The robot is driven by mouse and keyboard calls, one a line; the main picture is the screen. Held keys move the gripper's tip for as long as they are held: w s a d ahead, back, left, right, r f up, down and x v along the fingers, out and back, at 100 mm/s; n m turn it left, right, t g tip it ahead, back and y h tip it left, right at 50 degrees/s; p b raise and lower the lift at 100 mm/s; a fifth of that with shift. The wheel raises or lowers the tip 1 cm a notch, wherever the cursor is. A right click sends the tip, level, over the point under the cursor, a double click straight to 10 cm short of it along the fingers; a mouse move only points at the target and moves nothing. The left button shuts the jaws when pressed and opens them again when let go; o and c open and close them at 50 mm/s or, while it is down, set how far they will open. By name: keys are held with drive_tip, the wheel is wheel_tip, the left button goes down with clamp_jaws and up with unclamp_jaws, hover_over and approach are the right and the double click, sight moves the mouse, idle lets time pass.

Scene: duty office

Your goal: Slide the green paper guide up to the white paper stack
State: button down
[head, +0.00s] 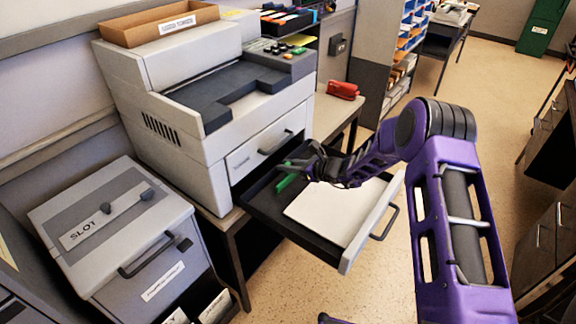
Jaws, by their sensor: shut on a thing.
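The green paper guide (287,182) stands in the rear part of the pulled-out paper drawer (267,212) of the copier. The white paper stack (336,209) lies flat in the front part of the drawer, nearer the handle. A strip of dark drawer floor shows between the guide and the stack. My gripper (294,168) reaches in over the drawer from the right and is shut on the guide's upper part. The fingertips are small and dark here, and my gripper and wrist hide part of the guide and the far edge of the stack.
The copier body (210,120) rises behind the drawer, with a closed upper drawer (265,141) just above. A grey slot box (115,235) stands to the left. A red pouch (343,90) lies on the table behind. Open floor (440,95) lies to the right.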

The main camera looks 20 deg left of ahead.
drive_tip(key=d, duration=0.1)
drive_tip(key=s+d, duration=0.1)
drive_tip(key=d, duration=0.1)
drive_tip(key=s+d+b, duration=0.1)
drive_tip(key=d, duration=0.1)
drive_tip(key=shift+d, duration=0.1)
drive_tip(key=shift+w, duration=0.1)
drive_tip(key=c, duration=0.7)
unclamp_jaws()
drive_tip(key=v, duration=1.7)
drive_tip(key=shift+d, duration=0.15)
